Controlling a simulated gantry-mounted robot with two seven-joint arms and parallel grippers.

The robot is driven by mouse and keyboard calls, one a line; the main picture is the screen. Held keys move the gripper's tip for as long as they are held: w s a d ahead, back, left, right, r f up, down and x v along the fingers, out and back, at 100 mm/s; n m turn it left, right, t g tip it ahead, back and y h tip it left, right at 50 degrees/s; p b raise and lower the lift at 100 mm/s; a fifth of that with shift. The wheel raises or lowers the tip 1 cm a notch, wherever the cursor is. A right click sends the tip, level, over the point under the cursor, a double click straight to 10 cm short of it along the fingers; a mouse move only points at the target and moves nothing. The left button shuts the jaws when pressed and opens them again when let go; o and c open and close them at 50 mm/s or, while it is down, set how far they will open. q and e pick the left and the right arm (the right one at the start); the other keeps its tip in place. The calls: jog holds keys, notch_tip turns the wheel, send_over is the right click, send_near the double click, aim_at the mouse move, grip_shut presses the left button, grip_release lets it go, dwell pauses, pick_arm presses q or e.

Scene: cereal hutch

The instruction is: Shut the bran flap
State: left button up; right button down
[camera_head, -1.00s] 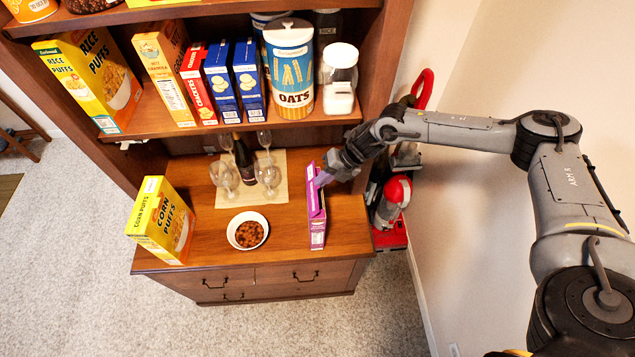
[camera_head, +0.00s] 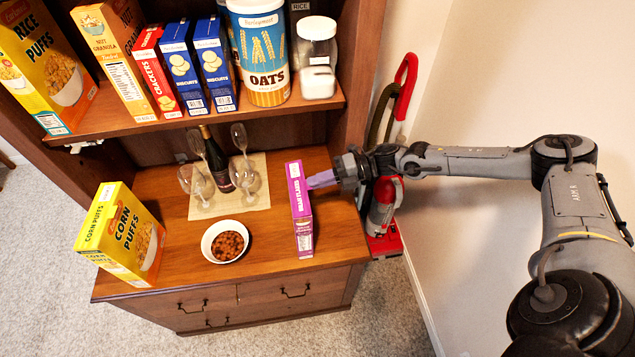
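The purple bran box (camera_head: 303,222) stands upright near the right end of the wooden counter. Its narrow top (camera_head: 297,191) faces me and looks flat, with no flap clearly standing up; I cannot tell whether it is fully shut. My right gripper (camera_head: 312,182) comes in from the right, its lilac fingers close together in one narrow wedge, with nothing seen between them. The fingertips are at the right edge of the box's top, touching it or very near. My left gripper is out of view.
A bowl of cereal (camera_head: 225,241), a corn puffs box (camera_head: 123,237) and a mat (camera_head: 258,193) with glasses and a dark bottle (camera_head: 214,158) stand left of the bran box. A shelf edge (camera_head: 200,119) overhangs behind. A red vacuum cleaner (camera_head: 385,205) stands right of the counter.

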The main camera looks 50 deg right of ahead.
jog(key=shift+d+f, duration=0.1)
jog(key=shift+f, duration=0.25)
jog(key=c, duration=1.3)
grip_release()
jog(key=shift+c, duration=0.2)
jog(key=shift+r, duration=0.1)
jog(key=v, duration=1.1)
